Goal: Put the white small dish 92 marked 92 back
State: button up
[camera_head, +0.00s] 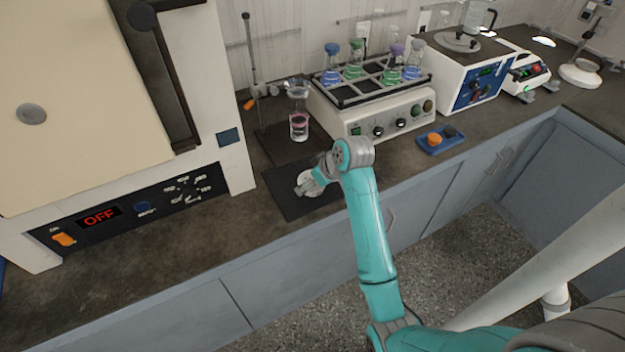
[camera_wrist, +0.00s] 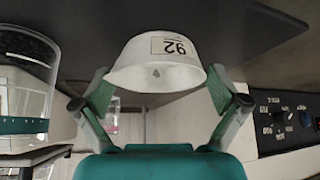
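The white small dish (camera_wrist: 150,72), with a label reading 92, sits between the two fingertips in the wrist view. My gripper (camera_wrist: 158,78) has one finger against each side of the dish and looks shut on it. In the head view the dish (camera_head: 307,184) shows as a small white shape over the dark mat (camera_head: 284,199), partly hidden by my gripper (camera_head: 310,183). I cannot tell whether the dish rests on the mat or is just above it.
A large oven-like unit (camera_head: 218,165) with an OFF display stands left. A stand (camera_head: 252,70) holding glassware (camera_head: 299,125) is behind the mat. A shaker with several flasks (camera_head: 372,122) is right of it, and a blue tray (camera_head: 455,145) lies farther right. The counter front left is clear.

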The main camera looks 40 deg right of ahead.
jog(key=shift+r, duration=0.15)
jog(key=v, duration=1.2)
jog(key=shift+m+t, duration=0.5)
jog(key=shift+t, duration=0.3)
jog(key=a+f, duration=0.2)
jog(key=f, duration=0.1)
jog(key=s+a+f, duration=0.1)
jog(key=a+f, duration=0.4)
jog(key=f, duration=0.1)
jog(key=shift+s+a+f, duration=0.25)
jog(key=shift+s+a, duration=0.05)
jog(key=shift+s, duration=0.1)
jog(key=shift+m+t+h, duration=0.3)
jog(key=s+a+f, duration=0.2)
jog(key=a+f, duration=0.1)
jog(key=shift+s+a+f, duration=0.1)
jog(key=shift+s+a, duration=0.1)
jog(key=shift+s, duration=0.05)
jog(key=s+a+f+t+h, duration=0.1)
jog(key=s+a+t, duration=0.1)
jog(key=s+a, duration=0.45)
jog(key=s+a+f+t, duration=0.1)
jog(key=s+a, duration=0.2)
jog(key=s, duration=0.7)
jog(key=s+a+r+n+t+y, duration=0.1)
jog(key=s+a+r+t, duration=0.2)
jog(key=s+r, duration=0.5)
jog(key=v, duration=0.4)
jog(key=shift+s, duration=0.35)
